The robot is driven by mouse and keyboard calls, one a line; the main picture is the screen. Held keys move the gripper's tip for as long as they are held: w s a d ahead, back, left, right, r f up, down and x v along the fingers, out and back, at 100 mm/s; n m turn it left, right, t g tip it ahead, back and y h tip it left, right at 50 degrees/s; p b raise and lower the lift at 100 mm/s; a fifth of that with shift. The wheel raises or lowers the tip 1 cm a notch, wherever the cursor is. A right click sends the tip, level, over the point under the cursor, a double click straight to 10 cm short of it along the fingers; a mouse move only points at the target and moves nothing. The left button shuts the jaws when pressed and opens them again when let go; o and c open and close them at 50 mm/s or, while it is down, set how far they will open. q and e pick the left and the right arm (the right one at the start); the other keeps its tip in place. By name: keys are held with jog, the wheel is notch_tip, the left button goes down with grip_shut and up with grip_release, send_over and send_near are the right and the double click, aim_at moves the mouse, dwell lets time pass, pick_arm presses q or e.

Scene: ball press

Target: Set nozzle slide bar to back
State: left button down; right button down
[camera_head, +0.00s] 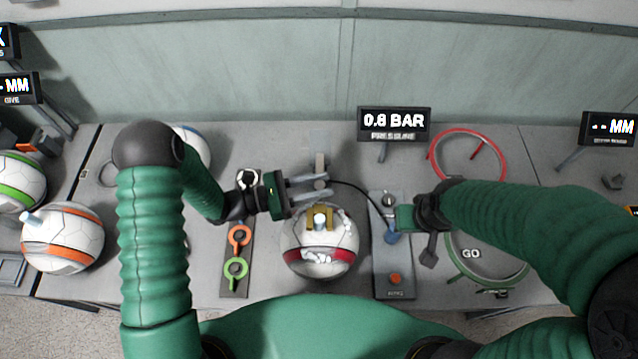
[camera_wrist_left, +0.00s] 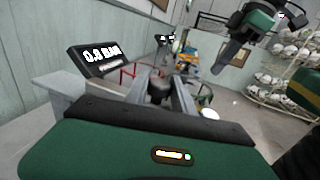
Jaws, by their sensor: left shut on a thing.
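The nozzle slide bar (camera_head: 320,163) is a grey upright piece behind the ball, at the middle of the table in the head view. A brass-coloured nozzle block (camera_head: 320,218) sits over the top of a white and red ball (camera_head: 320,252). My left gripper (camera_head: 324,186) comes in from the left, its two fingers shut on the slide bar just behind the brass block. In the left wrist view a dark round part (camera_wrist_left: 159,90) shows between the fingers (camera_wrist_left: 168,96). My right gripper (camera_head: 393,228) is over the grey control panel; its fingers are hard to make out.
The control panel (camera_head: 394,270) has an orange button and a blue part. A pressure display (camera_head: 394,123) reads 0.8 BAR behind. A red ring (camera_head: 432,143) and a green ring lie right. A tool plate (camera_head: 235,287) with orange and green rings lies left, beyond it several balls.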

aim_at(320, 155)
dwell(0.4)
pick_arm(q)
jog(key=w+b, duration=0.1)
jog(key=w, duration=0.2)
jog(key=w+b, duration=0.1)
jog(key=w, duration=0.2)
jog(key=w+b, duration=0.2)
jog(key=w, duration=0.1)
jog(key=shift+w+f, duration=0.25)
jog(key=shift+w, duration=0.15)
jog(key=shift+w+r, duration=0.15)
jog(key=shift+w, duration=0.1)
jog(key=shift+s+a+r, duration=0.1)
jog(key=shift+r, duration=0.1)
jog(key=c, duration=1.5)
grip_release()
jog(key=shift+o, duration=2.2)
jog(key=shift+w+f, duration=0.15)
jog(key=shift+w, duration=0.2)
